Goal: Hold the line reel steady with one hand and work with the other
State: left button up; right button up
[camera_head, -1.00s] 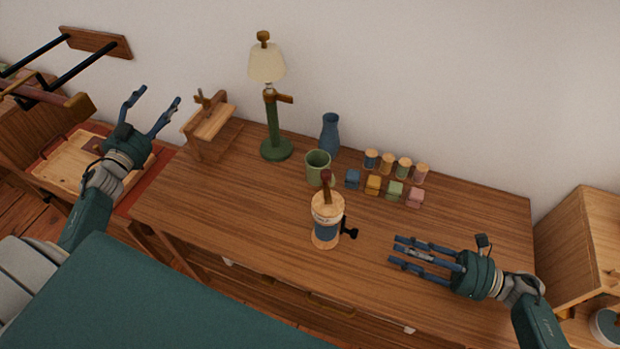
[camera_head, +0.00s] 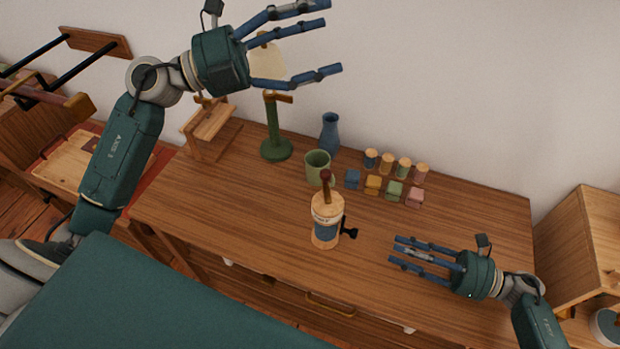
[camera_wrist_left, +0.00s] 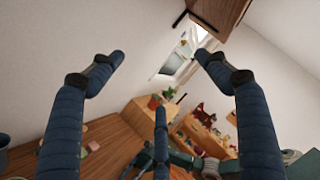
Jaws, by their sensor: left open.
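The line reel (camera_head: 326,230) stands upright on the wooden desk. It has a pale wooden body, a blue band, a brown knob on top and a black crank at its right. My left gripper (camera_head: 332,42) is raised high in front of the lamp, above and left of the reel, with its fingers spread and empty. In the left wrist view its fingers (camera_wrist_left: 160,75) are apart with nothing between them. My right gripper (camera_head: 394,251) is low over the desk, right of the reel, its fingers apart and pointing left towards it, and empty.
A green lamp (camera_head: 273,130), green mug (camera_head: 317,167) and blue vase (camera_head: 330,134) stand behind the reel. Several spools (camera_head: 386,163) and small coloured blocks (camera_head: 373,185) lie behind right. A wooden stand (camera_head: 207,128) is at the desk's left end. The desk front (camera_head: 240,225) is clear.

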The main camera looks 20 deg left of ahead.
pick_arm(q)
jog(key=s+d+f+m+g+y, duration=0.1)
jog(key=s+d+f+m+g, duration=0.35)
jog(key=d, duration=0.35)
jog(key=m+g+y, duration=0.4)
jog(key=m+y, duration=0.4)
jog(key=y, duration=0.4)
send_near(325, 200)
jog(key=f, duration=0.1)
jog(key=shift+n+t, duration=0.25)
jog(key=x, duration=1.1)
jog(key=shift+s+d, duration=0.1)
jog(key=shift+d, duration=0.05)
jog(key=shift+c, duration=0.5)
